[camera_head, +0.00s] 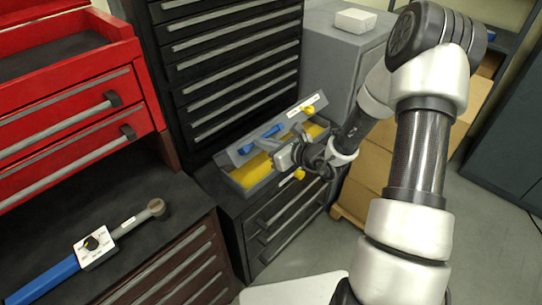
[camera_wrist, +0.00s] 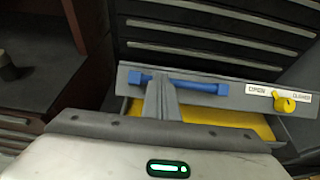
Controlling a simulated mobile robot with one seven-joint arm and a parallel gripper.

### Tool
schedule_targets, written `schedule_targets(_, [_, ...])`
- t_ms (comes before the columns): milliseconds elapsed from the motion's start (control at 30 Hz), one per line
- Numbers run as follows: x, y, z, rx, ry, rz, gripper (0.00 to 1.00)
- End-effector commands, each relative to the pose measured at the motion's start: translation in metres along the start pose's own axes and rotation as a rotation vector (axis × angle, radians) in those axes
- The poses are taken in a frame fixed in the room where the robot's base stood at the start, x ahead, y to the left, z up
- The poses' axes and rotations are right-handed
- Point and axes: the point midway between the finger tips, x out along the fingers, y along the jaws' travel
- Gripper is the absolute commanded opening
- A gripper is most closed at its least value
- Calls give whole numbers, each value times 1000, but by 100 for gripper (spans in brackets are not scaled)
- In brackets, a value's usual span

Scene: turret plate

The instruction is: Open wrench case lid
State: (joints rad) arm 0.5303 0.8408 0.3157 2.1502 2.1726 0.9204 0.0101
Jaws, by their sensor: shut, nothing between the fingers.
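The grey wrench case (camera_head: 262,186) sits on the low black cabinet, with a bright yellow interior (camera_head: 232,178) showing. Its grey lid (camera_head: 289,121) is raised and tilted, and it also shows in the wrist view (camera_wrist: 246,99). The lid carries a blue handle (camera_head: 262,138) and a yellow knob (camera_head: 308,110) beside a white label reading open and closed. My gripper (camera_head: 258,143) is at the lid by the blue handle. In the wrist view its fingers (camera_wrist: 162,92) are shut and empty, overlapping the handle's middle. I cannot tell whether they touch the lid.
A black drawer cabinet (camera_head: 235,60) rises behind the case. A red tool chest (camera_head: 65,100) stands left. A blue-handled torque wrench (camera_head: 98,245) lies on the dark worktop. Cardboard boxes (camera_head: 375,165) and a grey cabinet (camera_head: 335,60) stand right. Open floor lies in front.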

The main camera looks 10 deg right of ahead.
Motion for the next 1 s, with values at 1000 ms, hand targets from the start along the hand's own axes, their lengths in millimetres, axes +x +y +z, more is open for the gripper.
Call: schedule_targets(1000, [77,-3,82,0,0,0,0])
